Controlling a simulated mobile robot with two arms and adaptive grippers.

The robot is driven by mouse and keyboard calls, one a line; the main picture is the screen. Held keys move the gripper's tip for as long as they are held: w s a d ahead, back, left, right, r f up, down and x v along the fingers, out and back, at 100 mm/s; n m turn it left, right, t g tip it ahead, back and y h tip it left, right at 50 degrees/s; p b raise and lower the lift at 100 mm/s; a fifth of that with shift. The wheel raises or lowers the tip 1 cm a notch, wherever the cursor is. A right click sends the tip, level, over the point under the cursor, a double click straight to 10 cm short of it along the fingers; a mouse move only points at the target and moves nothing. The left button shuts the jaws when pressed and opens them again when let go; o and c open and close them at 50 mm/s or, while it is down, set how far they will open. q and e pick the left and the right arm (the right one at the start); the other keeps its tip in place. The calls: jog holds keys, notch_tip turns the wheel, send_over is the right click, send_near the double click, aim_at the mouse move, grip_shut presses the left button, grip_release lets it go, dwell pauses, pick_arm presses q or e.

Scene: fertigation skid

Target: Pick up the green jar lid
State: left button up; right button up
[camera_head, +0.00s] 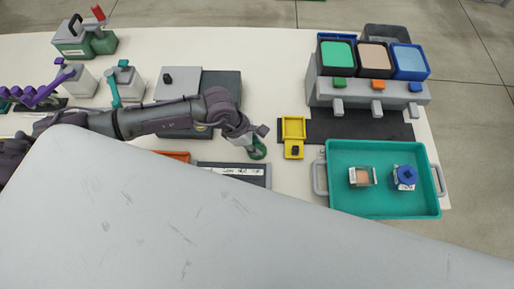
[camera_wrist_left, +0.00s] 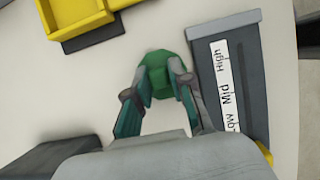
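The green jar lid (camera_wrist_left: 162,72) lies under my left gripper (camera_wrist_left: 162,82) in the left wrist view. The two fingers are apart, with their tips over the lid's near left and right edges. I cannot tell whether they press on it or whether it is lifted. In the head view, the lid (camera_head: 258,151) shows just below the tip of my left gripper (camera_head: 252,143), which partly covers it. My right gripper is not in view.
A grey panel labelled Low, Mid, High (camera_wrist_left: 256,85) lies close right of the lid. A yellow tray (camera_head: 293,127) stands to the right. Farther right are a teal tray (camera_head: 335,150) with two containers and a rack of coloured bins (camera_head: 325,92). A pale surface (camera_head: 150,220) fills the foreground.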

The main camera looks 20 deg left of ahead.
pick_arm(q)
grip_shut()
jog(key=shift+r, duration=0.55)
notch_tip(320, 180, up, 3)
jog(key=shift+w+f+b, duration=0.1)
jog(key=shift+b, duration=0.65)
jog(key=s+d+r+b, duration=0.2)
jog(key=d+r, duration=0.7)
jog(key=d, duration=0.2)
jog(key=shift+s+d, duration=0.2)
jog(key=shift+s, duration=0.05)
